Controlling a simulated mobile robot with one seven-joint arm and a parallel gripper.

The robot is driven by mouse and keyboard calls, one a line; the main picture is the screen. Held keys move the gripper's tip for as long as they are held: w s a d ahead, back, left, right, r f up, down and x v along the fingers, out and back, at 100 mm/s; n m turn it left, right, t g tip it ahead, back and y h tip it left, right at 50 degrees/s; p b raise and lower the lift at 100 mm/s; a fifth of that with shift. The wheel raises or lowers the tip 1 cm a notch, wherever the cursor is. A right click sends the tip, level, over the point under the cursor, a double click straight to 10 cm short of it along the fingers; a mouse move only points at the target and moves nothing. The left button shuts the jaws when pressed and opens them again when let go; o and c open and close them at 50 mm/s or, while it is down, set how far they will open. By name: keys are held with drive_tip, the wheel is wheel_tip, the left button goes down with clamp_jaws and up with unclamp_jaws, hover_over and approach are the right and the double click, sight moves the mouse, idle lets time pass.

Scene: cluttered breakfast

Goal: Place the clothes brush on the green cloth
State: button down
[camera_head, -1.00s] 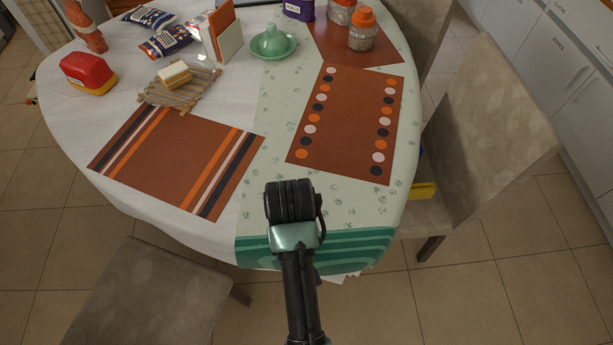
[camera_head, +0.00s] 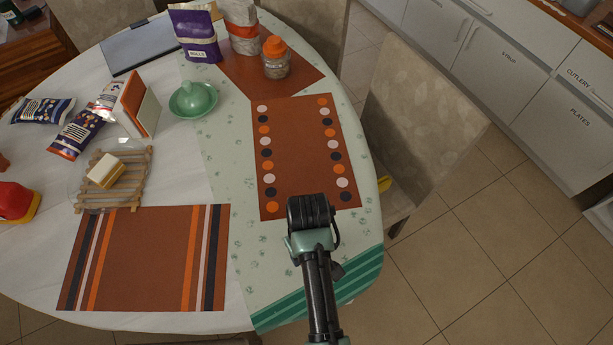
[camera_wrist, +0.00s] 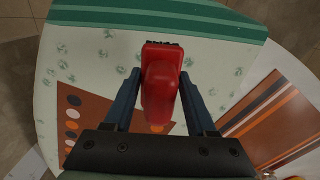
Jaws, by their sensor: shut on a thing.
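The clothes brush (camera_wrist: 159,98) is red with a dark bristle edge at its top in the wrist view. My gripper (camera_wrist: 160,73) is shut on it, with one blue-grey finger on each side. The green cloth (camera_head: 262,262) is a pale green patterned runner with a dark green striped end, draped across the table. In the wrist view the cloth (camera_wrist: 85,52) lies below the brush; the gap cannot be judged. In the head view my wrist is over the cloth, near the dotted mat's front edge, and hides the fingers and brush.
A dotted brown mat (camera_head: 295,150) lies on the cloth, and a striped mat (camera_head: 140,262) lies left of it. A green lidded dish (camera_head: 193,102), an orange-capped jar (camera_head: 276,60) and bags stand farther back. A chair (camera_head: 420,110) stands right. The cloth's front part is bare.

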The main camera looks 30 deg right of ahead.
drive_tip(key=shift+f, duration=2.05)
drive_tip(key=shift+f, duration=0.1)
drive_tip(key=shift+c, duration=1.1)
unclamp_jaws()
wheel_tip(320, 180, up, 12)
drive_tip(key=shift+r+p, duration=0.15)
drive_tip(key=shift+p, duration=0.15)
drive_tip(key=shift+w, duration=0.1)
